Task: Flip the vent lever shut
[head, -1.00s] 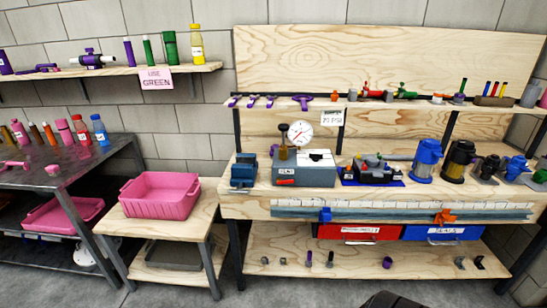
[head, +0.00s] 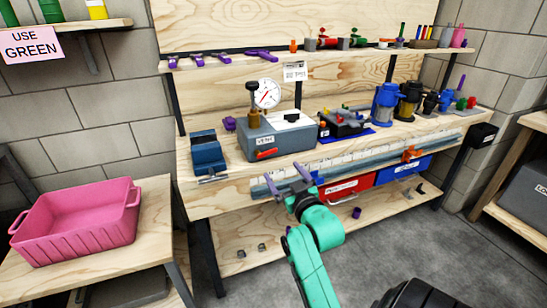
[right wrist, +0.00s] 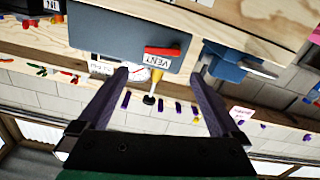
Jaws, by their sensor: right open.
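The vent lever (head: 267,153) is a small red-orange bar on the front face of the grey test box (head: 290,140). It lies roughly level along that face, beside a white label. In the right wrist view, which is upside down, the red lever (right wrist: 163,50) sits beside the label reading VENT (right wrist: 157,61). My right gripper (head: 287,178) is open and empty, in front of and below the box. In the right wrist view its purple fingers (right wrist: 160,76) stand wide apart with the lever between their directions, apart from it. My left gripper is not in view.
A round gauge (head: 267,93) and a dark-topped brass post (head: 253,103) rise from the box. A blue vise (head: 207,152) stands left, a black fixture (head: 345,123) right. A ruled rail (head: 365,152) runs along the bench front. A pink bin (head: 80,222) stands at left.

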